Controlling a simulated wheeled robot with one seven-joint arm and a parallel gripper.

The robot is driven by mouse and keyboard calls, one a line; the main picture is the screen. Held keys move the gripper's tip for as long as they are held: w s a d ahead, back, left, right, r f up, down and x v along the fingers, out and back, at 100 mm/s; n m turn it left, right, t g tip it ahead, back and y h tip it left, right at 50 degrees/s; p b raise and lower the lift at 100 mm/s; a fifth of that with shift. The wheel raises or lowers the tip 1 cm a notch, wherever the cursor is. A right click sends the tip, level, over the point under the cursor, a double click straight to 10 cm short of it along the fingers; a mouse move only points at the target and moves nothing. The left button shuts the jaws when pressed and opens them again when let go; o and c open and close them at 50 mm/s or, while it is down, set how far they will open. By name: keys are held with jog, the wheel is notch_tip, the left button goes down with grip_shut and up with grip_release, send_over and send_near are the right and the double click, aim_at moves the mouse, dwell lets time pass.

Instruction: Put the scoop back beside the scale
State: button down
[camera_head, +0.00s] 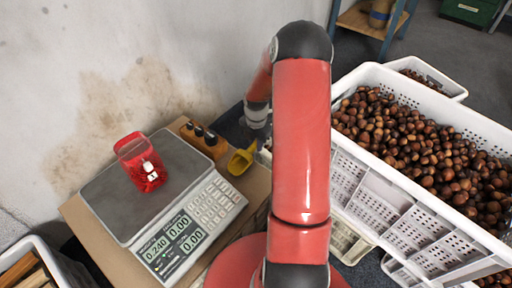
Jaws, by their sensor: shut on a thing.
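The yellow scoop (241,160) is over the right side of the cardboard-coloured stand, to the right of the scale (150,205). My gripper (262,140) is just above and right of the scoop, shut on it. The fingers and the scoop's handle are mostly hidden by my red arm. I cannot tell whether the scoop touches the surface. The scale has a grey plate, a keypad and a lit display reading 0.240 and 0.00.
A wooden block with dark weights (203,138) stands behind the scale, close left of the scoop. A white crate full of chestnuts (375,77) is on the right. Another crate (32,247) is at the lower left. A stained wall (110,60) rises behind.

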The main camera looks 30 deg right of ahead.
jog(key=shift+f, duration=1.1)
jog(key=c, duration=1.3)
grip_release()
jog(key=shift+f, duration=0.1)
